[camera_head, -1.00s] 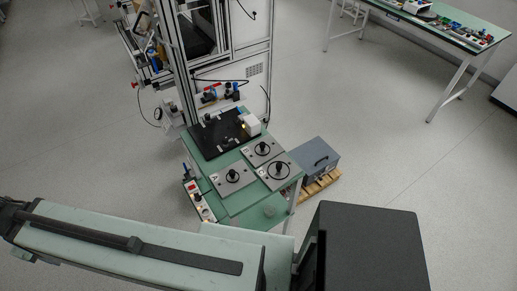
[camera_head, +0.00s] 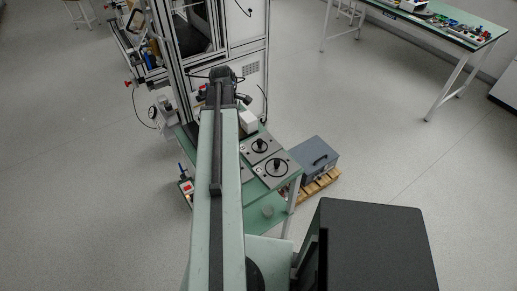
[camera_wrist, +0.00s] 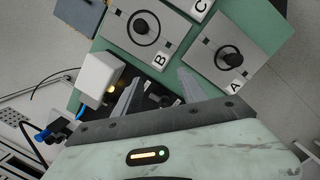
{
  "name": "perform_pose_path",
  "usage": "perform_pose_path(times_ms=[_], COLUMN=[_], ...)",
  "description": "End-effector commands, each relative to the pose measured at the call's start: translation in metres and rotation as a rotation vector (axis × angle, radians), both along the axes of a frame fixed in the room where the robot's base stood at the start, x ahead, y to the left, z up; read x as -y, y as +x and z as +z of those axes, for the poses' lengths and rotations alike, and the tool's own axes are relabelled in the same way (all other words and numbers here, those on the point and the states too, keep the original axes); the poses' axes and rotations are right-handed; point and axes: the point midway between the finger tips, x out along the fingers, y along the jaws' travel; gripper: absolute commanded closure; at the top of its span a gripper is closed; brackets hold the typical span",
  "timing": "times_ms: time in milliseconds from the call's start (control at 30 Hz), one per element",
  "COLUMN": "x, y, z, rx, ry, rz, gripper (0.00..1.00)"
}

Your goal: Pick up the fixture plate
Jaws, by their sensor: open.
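Three grey fixture plates with black rings and knobs lie on the green table, labelled A, B and C in the wrist view. Plate B (camera_wrist: 119,32) is at upper middle, plate A (camera_wrist: 207,48) at upper right, and plate C (camera_wrist: 181,4) is mostly cut off at the top edge. In the head view, two plates (camera_head: 250,148) (camera_head: 287,166) show right of my arm; the third is hidden behind it. My gripper (camera_wrist: 158,82) is open and empty, its fingers short of plates A and B in the picture. In the head view the fingers cannot be made out.
A white box-shaped device (camera_wrist: 99,75) stands close to the left finger; it also shows in the head view (camera_head: 248,121). The green table (camera_head: 264,219) adjoins a metal-framed machine (camera_head: 225,45). A grey case (camera_head: 315,158) sits on a wooden pallet to the right.

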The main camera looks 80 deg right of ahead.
Motion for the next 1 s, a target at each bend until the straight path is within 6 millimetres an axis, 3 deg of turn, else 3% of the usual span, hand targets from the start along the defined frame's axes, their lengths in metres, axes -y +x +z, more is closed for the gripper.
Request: perform_pose_path(times_ms=[33,100,200,367,567,767,1000], x=[0.008,0.014,0.017,0.017,0.017,0.017,0.02], y=[-0.029,-0.055,-0.075,-0.079,-0.081,-0.081,-0.087], z=[-0.003,-0.004,-0.004,-0.007,-0.032,-0.036,-0.076], rx=[-0.004,-0.009,-0.013,-0.014,-0.014,-0.014,-0.014], ry=[0.006,0.011,0.017,0.019,0.017,0.018,0.018], rz=[-0.008,-0.005,0.0,0.003,0.002,0.003,0.003], gripper=[0.51,0.51,0.51,0.51,0.51,0.51,0.51])
